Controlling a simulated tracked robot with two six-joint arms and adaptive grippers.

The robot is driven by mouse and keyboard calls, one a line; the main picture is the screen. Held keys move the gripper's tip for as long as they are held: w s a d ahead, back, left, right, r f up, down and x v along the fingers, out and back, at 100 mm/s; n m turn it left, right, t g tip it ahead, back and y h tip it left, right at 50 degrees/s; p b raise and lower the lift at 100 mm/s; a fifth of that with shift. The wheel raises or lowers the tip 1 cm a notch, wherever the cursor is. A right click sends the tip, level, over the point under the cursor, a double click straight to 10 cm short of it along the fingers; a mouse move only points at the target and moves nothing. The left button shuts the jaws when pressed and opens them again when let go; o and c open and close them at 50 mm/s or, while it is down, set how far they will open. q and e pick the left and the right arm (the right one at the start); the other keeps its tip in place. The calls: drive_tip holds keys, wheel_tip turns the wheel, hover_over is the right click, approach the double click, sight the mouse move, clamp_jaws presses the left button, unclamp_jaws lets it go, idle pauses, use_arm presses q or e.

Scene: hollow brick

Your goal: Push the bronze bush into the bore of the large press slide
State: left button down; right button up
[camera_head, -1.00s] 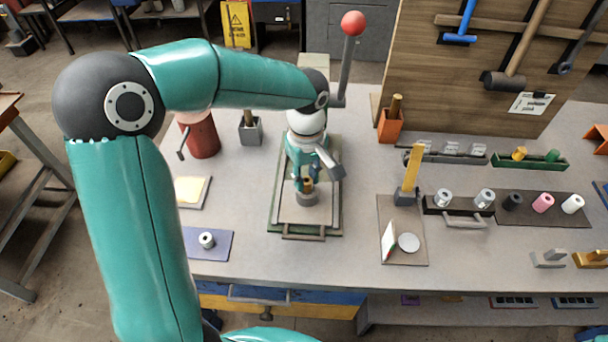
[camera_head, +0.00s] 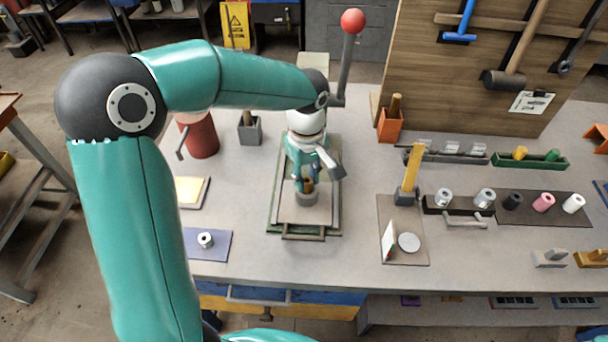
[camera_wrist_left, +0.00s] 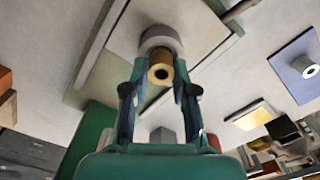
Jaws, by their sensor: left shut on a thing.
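The bronze bush (camera_wrist_left: 161,75) is between the fingertips of my left gripper (camera_wrist_left: 159,82), which is shut on it. In the head view the bush (camera_head: 308,186) shows small beside the fingers of the left gripper (camera_head: 304,184). The large press slide (camera_head: 306,200), a short grey cylinder, stands directly below them on the green-edged press plate. In the wrist view the grey slide (camera_wrist_left: 159,37) shows just beyond the bush. Its bore is hidden, and I cannot tell whether the bush has entered it. My right gripper is not in view.
The press plate (camera_head: 285,217) has a handle at its front. A blue mat (camera_head: 219,251) with a small ring lies at left. A board (camera_head: 414,255) with a yellow upright stands at right. A lever with a red ball (camera_head: 352,21) rises behind my arm.

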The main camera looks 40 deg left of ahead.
use_arm(q)
drive_tip(key=shift+f+b, duration=0.5)
drive_tip(key=shift+f, duration=0.15)
drive_tip(key=c, duration=0.8)
unclamp_jaws()
drive_tip(key=shift+c, duration=0.2)
wheel_tip(320, 180, up, 12)
drive_tip(key=shift+f, duration=0.1)
